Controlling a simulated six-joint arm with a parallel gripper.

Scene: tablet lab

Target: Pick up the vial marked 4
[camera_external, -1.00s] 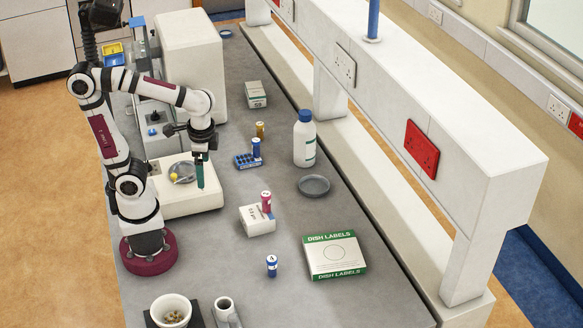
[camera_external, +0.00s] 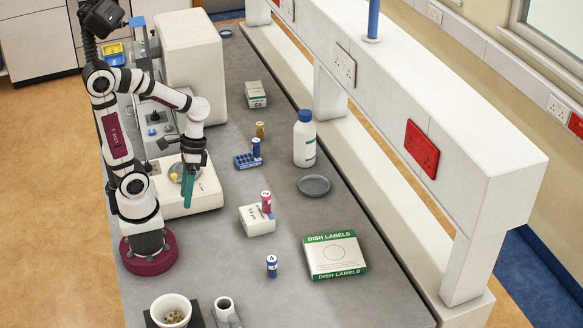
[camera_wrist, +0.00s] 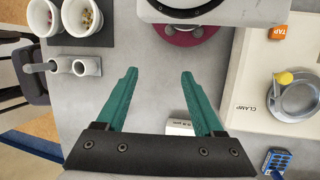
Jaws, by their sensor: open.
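Several small capped vials stand on the bench in the external view. A blue vial with a white label (camera_external: 272,265) stands upright at the front, with a dark mark too small to read surely. A red vial (camera_external: 266,201) stands at the white box, a blue vial (camera_external: 256,147) at the blue rack, and an amber vial (camera_external: 260,130) behind it. I cannot read their marks. My gripper (camera_external: 188,188) hangs over the white platform, left of the vials. Its teal fingers are apart and empty in the wrist view (camera_wrist: 159,75), where no vial shows clearly.
The white box (camera_external: 256,221) and DISH LABELS box (camera_external: 336,256) flank open bench. A white bottle (camera_external: 304,138) and grey dish (camera_external: 314,185) stand right. The blue rack (camera_external: 247,161) lies near the white platform (camera_external: 207,195). A white cup (camera_external: 171,309) stands at front.

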